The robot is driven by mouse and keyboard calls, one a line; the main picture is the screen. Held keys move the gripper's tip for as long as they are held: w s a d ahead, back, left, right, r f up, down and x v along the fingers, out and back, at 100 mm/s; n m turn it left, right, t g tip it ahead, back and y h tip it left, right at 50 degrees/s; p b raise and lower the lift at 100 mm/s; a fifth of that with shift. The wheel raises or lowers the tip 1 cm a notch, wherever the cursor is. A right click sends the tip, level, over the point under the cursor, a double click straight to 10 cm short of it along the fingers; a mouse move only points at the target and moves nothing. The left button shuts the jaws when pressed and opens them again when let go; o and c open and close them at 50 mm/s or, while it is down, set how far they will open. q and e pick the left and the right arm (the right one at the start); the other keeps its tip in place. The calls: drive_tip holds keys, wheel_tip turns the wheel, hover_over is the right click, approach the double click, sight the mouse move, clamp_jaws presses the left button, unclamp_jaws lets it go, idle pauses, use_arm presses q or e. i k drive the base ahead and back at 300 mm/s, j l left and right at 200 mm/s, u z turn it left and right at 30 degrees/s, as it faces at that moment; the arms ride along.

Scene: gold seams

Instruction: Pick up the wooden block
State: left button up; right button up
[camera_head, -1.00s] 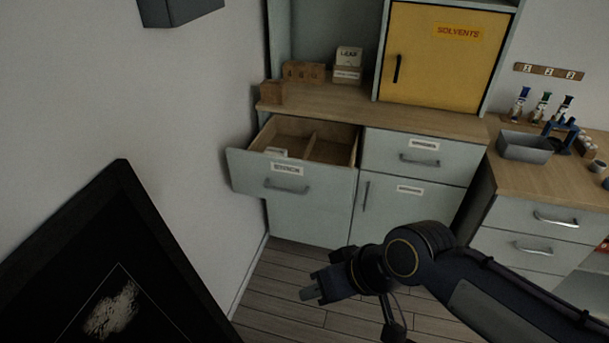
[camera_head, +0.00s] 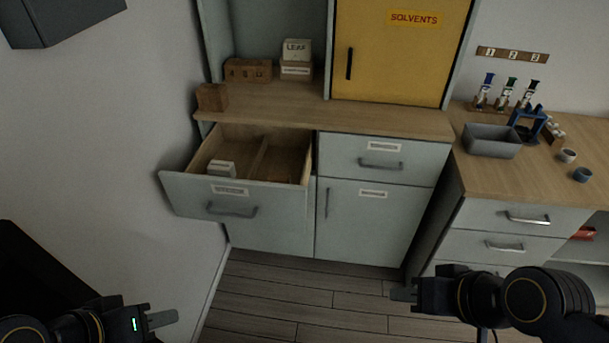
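A brown wooden block (camera_head: 212,97) sits on the left end of the wooden counter (camera_head: 300,111), near the wall. A longer wooden piece with dark marks on its front (camera_head: 247,70) stands behind it to the right. My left gripper (camera_head: 160,319) is at the bottom left, in front of and well below the counter. My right gripper (camera_head: 402,293) is at the bottom centre-right, over the floor. Both are well away from the block, with nothing visible in them. Their fingers are seen edge-on, so their opening is unclear.
An open drawer (camera_head: 185,187) juts out below the block, holding a small white box (camera_head: 221,169). A yellow solvents cabinet (camera_head: 400,60) stands on the counter. A grey tray (camera_head: 492,142) sits on the right counter. The floor (camera_head: 300,295) in front is clear.

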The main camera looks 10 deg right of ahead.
sight(272, 176)
drive_tip(key=u, duration=1.95)
drive_tip(key=z, duration=1.95)
drive_tip(key=u, duration=0.55)
drive_tip(key=i+l+u, duration=0.1)
drive_tip(key=l+u, duration=0.15)
drive_tip(key=u, duration=0.2)
drive_tip(key=i+l+u, duration=0.1)
drive_tip(key=l+u, duration=0.15)
drive_tip(key=u, duration=0.25)
drive_tip(key=l+u, duration=0.3)
drive_tip(key=u, duration=0.15)
drive_tip(key=l+u, duration=0.15)
drive_tip(key=l, duration=0.4)
drive_tip(key=k+l+u, duration=0.1)
drive_tip(key=l, duration=0.4)
drive_tip(key=k+l+u, duration=0.15)
drive_tip(key=l, duration=0.4)
drive_tip(key=i, duration=0.05)
